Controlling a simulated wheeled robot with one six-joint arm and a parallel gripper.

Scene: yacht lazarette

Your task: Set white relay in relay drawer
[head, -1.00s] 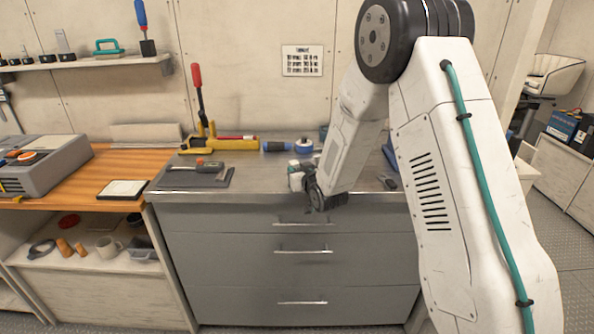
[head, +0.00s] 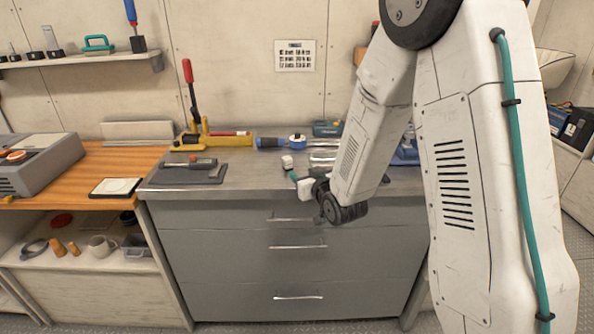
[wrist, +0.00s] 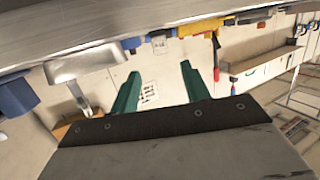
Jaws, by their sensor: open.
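A small white block, which looks like the white relay (head: 287,161), stands on the grey counter near its middle. In the wrist view, where the scene appears upside down, a small white block (wrist: 159,42) shows at the counter edge beyond my fingertips. My gripper (head: 292,174) is just in front of it, with teal fingers. In the wrist view my gripper (wrist: 160,70) is open, with nothing between the fingers. The grey cabinet below has several shut drawers; the top drawer (head: 230,215) is partly hidden by my arm. I cannot tell which is the relay drawer.
A shiny metal piece (head: 323,157) lies right of the white block. A blue-and-black tool (head: 270,143), a yellow tool with a red handle (head: 215,140) and a dark mat (head: 175,175) are also on the counter.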

